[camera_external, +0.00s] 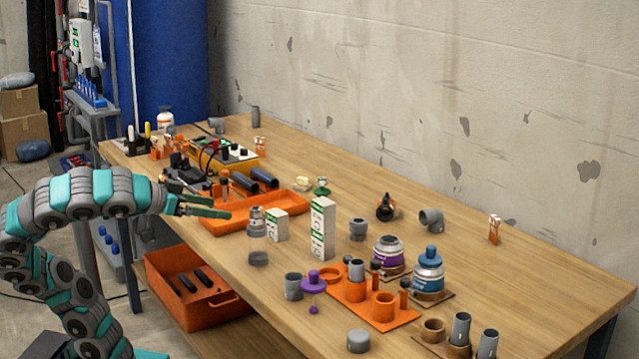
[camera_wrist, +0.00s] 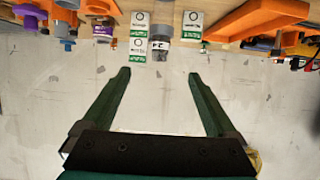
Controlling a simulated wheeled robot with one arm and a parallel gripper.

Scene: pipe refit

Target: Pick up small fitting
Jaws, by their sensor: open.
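My gripper (camera_external: 218,208) is open and empty in the external view, level over the left edge of the table near the orange tray. In the wrist view, its two fingers (camera_wrist: 158,74) are spread apart with only the wall between them. Several grey fittings stand on the table; which one is the small fitting I cannot tell. One grey fitting (camera_external: 257,220) stands just right of my fingertips, beside a white-green box. Others are a short fitting (camera_external: 358,229) and an elbow (camera_external: 432,219) farther right. The wrist view, upside down, shows a grey fitting (camera_wrist: 160,46) beyond the fingertips.
White-green boxes (camera_external: 322,229) stand close by, as does the orange tray (camera_external: 228,224). An orange holder (camera_external: 345,293) with pipe pieces, purple (camera_external: 388,258) and blue (camera_external: 428,272) containers fill the front right. Free wood lies at the back right.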

